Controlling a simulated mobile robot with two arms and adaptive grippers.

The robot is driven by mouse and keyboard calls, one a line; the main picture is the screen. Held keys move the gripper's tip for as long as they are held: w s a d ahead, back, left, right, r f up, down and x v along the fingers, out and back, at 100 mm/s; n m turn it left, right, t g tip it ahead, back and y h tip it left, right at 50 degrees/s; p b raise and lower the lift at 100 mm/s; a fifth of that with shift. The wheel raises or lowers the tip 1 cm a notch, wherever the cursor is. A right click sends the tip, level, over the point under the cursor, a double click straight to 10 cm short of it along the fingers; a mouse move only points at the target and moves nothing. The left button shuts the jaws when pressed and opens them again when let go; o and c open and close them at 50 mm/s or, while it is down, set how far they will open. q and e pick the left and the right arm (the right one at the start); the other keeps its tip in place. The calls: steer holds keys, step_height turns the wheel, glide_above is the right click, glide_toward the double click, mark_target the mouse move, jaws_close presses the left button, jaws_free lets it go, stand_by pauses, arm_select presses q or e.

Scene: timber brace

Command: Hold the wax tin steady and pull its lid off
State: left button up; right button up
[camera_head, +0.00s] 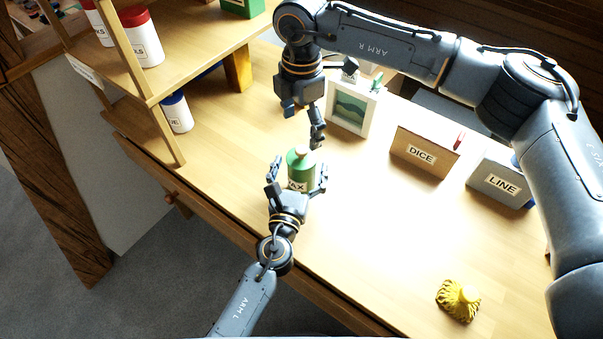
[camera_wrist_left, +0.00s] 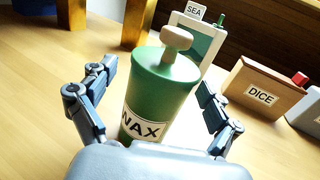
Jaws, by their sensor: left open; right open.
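The green wax tin (camera_head: 299,177) stands upright on the wooden table, and its label is partly hidden by my left gripper in the head view. Its green lid (camera_head: 299,156) is on top, with a pale knob; the tin (camera_wrist_left: 157,105), lid and knob (camera_wrist_left: 176,38) also show in the left wrist view. My left gripper (camera_head: 296,177) is open, with one finger on each side of the tin; the left wrist view shows gaps between fingers and tin. My right gripper (camera_head: 302,117) is open and empty, pointing down above and behind the lid.
A framed picture (camera_head: 351,108) stands behind the tin. The DICE box (camera_head: 425,150) and LINE box (camera_head: 499,181) are to the right. A yellow ridged object (camera_head: 458,300) lies at the front right. A wooden shelf (camera_head: 190,55) stands at left. The middle right of the table is clear.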

arm_select(q)
steer(key=shift+w+d, duration=0.15)
steer(key=shift+w, duration=0.35)
steer(key=shift+c, duration=0.2)
